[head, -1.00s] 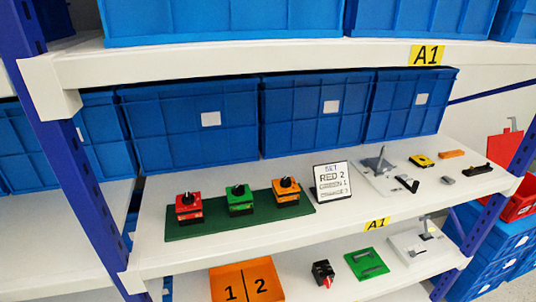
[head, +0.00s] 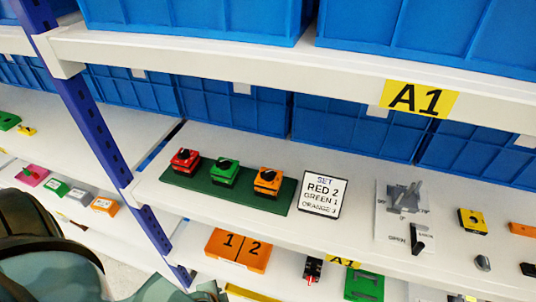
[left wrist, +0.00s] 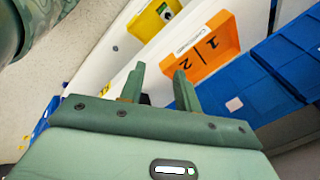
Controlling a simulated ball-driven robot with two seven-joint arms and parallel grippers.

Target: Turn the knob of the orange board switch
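The orange switch (head: 268,181) with a black knob sits at the right end of a dark green board (head: 280,205) on the middle shelf in the head view. A green switch (head: 225,172) and a red switch (head: 185,161) sit to its left on the same board. My left gripper (left wrist: 158,72) shows in the left wrist view with its two fingers apart and nothing seen held. It points toward the shelving, and the orange switch cannot be made out there. My right gripper is in no view. The knob's exact setting is too small to read.
A sign (head: 321,194) reading SET RED 2, GREEN 1 and an unclear orange line stands right of the board. An orange tray (head: 238,250) marked 1 and 2 is on the shelf below. A blue upright (head: 110,160) stands left; blue bins (head: 235,110) line the back.

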